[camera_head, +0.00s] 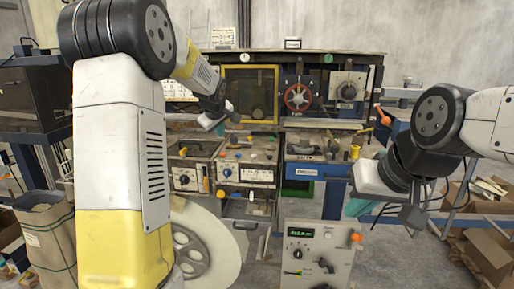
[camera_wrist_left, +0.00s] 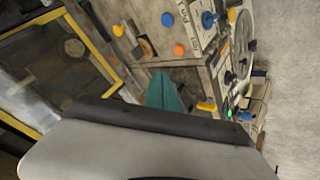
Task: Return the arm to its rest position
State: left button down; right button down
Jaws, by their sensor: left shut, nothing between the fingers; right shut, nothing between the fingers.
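My left arm (camera_head: 122,140) rises large at the left of the head view and bends over toward the machine. Its gripper (camera_head: 221,127) hangs in front of the machine, small and partly hidden by its wrist. In the left wrist view the teal fingers of the left gripper (camera_wrist_left: 165,92) are together and empty, above the machine's worktop. My right arm (camera_head: 465,120) comes in from the right. Its gripper (camera_head: 356,207) points down and left with teal fingers shut and empty, beside the front control box.
The laminating machine (camera_head: 232,173) stands ahead with knobs, a red handwheel (camera_head: 298,96) and a yellow-framed window (camera_head: 251,94). A grey control box (camera_head: 318,252) with a green display stands front centre. A large pale roll (camera_head: 214,240) is at lower left. Cardboard boxes (camera_head: 487,250) lie at right.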

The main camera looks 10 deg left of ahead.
pick_arm(q)
jog(key=s+d+r+m+g+h, duration=0.1)
jog(key=s+r+m, duration=0.1)
jog(key=s, duration=0.8)
jog(key=s+d+r+m+h, duration=0.1)
jog(key=s+d+r+m, duration=0.1)
jog(key=s, duration=0.7)
jog(key=s+d+f+m, duration=0.1)
jog(key=s+m, duration=0.1)
jog(key=s, duration=0.5)
jog(key=s+d+f+m+g+h, duration=0.1)
jog(key=s+d+f+m, duration=0.1)
jog(key=s, duration=0.5)
jog(key=s+d+f+m, duration=0.1)
jog(key=s+f+m, duration=0.1)
jog(key=s, duration=0.5)
jog(key=shift+s+d+m+g, duration=0.15)
jog(key=shift+d+m+g, duration=0.15)
jog(key=shift+m, duration=0.1)
